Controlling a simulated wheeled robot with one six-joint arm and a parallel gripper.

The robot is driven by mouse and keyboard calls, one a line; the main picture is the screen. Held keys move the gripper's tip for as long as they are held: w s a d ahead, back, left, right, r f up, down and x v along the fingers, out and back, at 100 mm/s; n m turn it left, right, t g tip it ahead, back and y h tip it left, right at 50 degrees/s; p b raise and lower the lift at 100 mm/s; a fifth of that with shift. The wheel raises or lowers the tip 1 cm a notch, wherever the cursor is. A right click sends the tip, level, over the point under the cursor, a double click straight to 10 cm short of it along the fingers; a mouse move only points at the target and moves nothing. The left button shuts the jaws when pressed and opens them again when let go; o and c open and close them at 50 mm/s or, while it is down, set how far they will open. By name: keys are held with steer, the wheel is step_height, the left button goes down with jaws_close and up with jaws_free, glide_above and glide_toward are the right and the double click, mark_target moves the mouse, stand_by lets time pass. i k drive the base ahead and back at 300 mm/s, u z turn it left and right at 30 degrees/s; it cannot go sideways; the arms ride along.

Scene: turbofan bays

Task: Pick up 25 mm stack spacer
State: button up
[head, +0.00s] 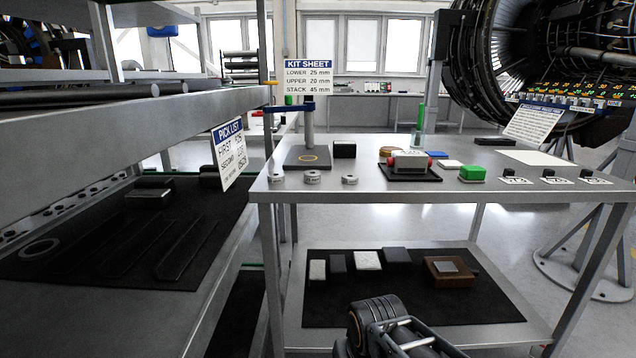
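Three small pale grey round spacers stand in a row near the front left edge of the upper bench top: a left one (277,178), a middle one (312,177) and a right one (350,178). Their markings are too small to read, so I cannot tell which is the 25 mm one. A kit sheet sign (308,77) above reads lower 25 mm, upper 20 mm, stack 45 mm. Part of my arm shows at the bottom centre, in front of the lower shelf and well below the spacers. I cannot make out the fingertips of my gripper.
The lower shelf (510,332) holds several blocks on a black mat. A metal rack (180,105) flanks the left.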

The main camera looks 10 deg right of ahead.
mark_target(311, 176)
steer(key=z, duration=1.65)
steer(key=i, duration=0.85)
steer(key=u, duration=4.15)
